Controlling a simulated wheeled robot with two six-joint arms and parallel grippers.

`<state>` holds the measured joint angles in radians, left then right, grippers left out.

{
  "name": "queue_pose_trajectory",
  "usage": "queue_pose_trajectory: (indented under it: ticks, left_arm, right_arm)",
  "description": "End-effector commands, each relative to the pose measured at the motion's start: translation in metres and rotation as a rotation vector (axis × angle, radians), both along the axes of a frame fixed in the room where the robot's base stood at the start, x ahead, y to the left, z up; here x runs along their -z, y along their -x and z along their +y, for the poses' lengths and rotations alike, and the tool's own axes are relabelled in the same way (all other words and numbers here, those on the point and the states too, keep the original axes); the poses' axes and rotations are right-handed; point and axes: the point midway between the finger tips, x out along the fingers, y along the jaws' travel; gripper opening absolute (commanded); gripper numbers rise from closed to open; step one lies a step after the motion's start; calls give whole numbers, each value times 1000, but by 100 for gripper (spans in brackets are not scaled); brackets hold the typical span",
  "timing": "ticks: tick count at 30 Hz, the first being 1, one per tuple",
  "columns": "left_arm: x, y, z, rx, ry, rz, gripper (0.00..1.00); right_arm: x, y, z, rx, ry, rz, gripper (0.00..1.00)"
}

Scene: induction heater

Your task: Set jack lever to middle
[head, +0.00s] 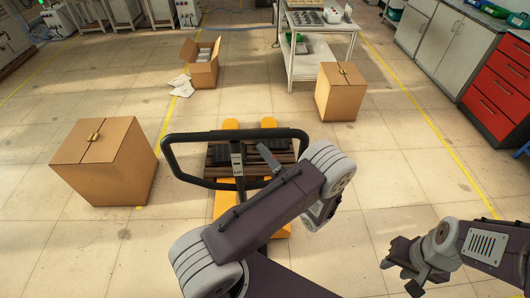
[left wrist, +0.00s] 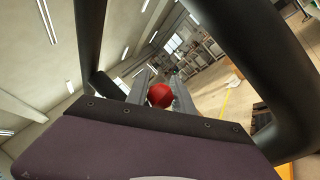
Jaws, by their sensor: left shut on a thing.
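The pallet jack's black loop handle (head: 298,132) stands in the middle of the head view, with its yellow forks (head: 222,205) below and beyond. In the left wrist view, the jack lever's round red knob (left wrist: 160,95) sits between the jaws of my left gripper, framed by the black handle bars (left wrist: 90,35). My left gripper (head: 264,152) is shut on the lever; my arm hides much of it in the head view. The lever's exact angle cannot be told. My right gripper (head: 402,268) hangs at the lower right, away from the jack; its jaw opening is unclear.
A large closed carton (head: 110,165) stands left of the jack and another (head: 341,95) stands to the right. An open carton (head: 200,65) stands behind, near a white table (head: 318,55). A red drawer cabinet (head: 497,90) is at the far right. Floor is clear between.

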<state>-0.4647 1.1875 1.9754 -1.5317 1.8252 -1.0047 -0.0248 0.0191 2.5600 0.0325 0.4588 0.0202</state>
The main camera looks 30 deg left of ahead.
Motion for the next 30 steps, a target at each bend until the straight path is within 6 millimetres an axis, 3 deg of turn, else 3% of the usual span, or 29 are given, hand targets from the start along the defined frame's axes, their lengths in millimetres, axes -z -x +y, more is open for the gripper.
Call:
queue_pose_trajectory:
  ticks: [3, 4, 6, 16, 24, 30]
  left_arm:
    - [0, 0, 0, -1, 3, 1, 0]
    - [0, 0, 0, -1, 3, 1, 37]
    - [0, 0, 0, -1, 3, 1, 50]
    - [2, 1, -4, 2, 2, -1, 50]
    - [19, 23, -54, 6, 3, -3, 50]
    - [24, 35, -77, 2, 2, -1, 50]
  right_arm:
    - [0, 0, 0, 0, 0, 0, 36]
    - [0, 0, 0, 0, 0, 0, 36]
    - [0, 0, 0, 0, 0, 0, 36]
    - [2, 0, 0, 0, 0, 0, 36]
    - [24, 0, 0, 0, 0, 0, 36]
    - [31, 0, 0, 0, 0, 0, 36]
